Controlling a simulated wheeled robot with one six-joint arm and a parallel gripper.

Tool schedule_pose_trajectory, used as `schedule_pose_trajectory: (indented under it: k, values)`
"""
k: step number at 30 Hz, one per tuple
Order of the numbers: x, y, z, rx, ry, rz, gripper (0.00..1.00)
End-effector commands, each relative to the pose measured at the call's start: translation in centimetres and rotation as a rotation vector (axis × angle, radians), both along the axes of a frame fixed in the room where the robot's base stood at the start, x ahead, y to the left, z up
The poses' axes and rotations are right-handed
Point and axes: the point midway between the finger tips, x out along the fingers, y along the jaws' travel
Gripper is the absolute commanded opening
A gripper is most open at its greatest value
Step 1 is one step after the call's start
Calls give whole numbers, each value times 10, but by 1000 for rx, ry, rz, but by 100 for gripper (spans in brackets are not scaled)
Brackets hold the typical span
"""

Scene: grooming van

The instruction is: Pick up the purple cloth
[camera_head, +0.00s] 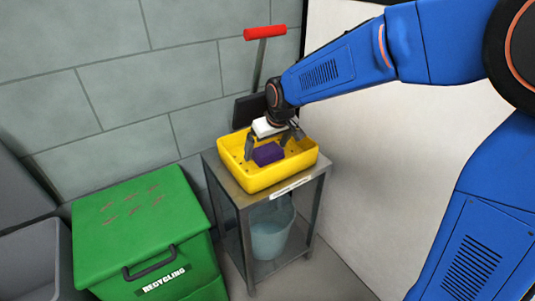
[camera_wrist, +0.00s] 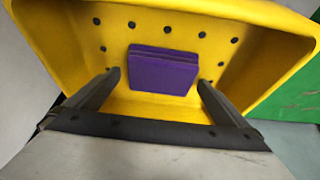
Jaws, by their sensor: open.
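The purple cloth (camera_head: 268,153) is a folded, block-like bundle lying in a yellow tray (camera_head: 252,182). In the wrist view the cloth (camera_wrist: 163,70) lies flat on the floor of the yellow tray (camera_wrist: 40,30), which has rows of dark holes. My gripper (camera_head: 270,150) is open and points down into the tray. In the wrist view my gripper's fingers (camera_wrist: 160,85) are spread to the left and right of the cloth, with no contact visible. The near part of the tray is hidden behind the gripper body in the wrist view.
The tray stands on a small metal table (camera_head: 238,192) with a bucket (camera_head: 270,235) on its lower shelf. A green recycling bin (camera_head: 140,225) stands to the left. A red-handled tool (camera_head: 264,33) rises behind the tray, near the tiled wall.

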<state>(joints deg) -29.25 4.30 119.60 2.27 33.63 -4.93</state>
Motion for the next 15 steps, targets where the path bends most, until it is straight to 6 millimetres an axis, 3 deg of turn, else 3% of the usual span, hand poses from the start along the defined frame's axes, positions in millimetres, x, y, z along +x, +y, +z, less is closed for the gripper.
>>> schedule_pose_trajectory:
  k: [1, 6, 15]
  values:
    - [0, 0, 0, 0, 0, 0, 98]
    - [0, 0, 0, 0, 0, 0, 57]
    - [0, 0, 1, 0, 0, 0, 56]
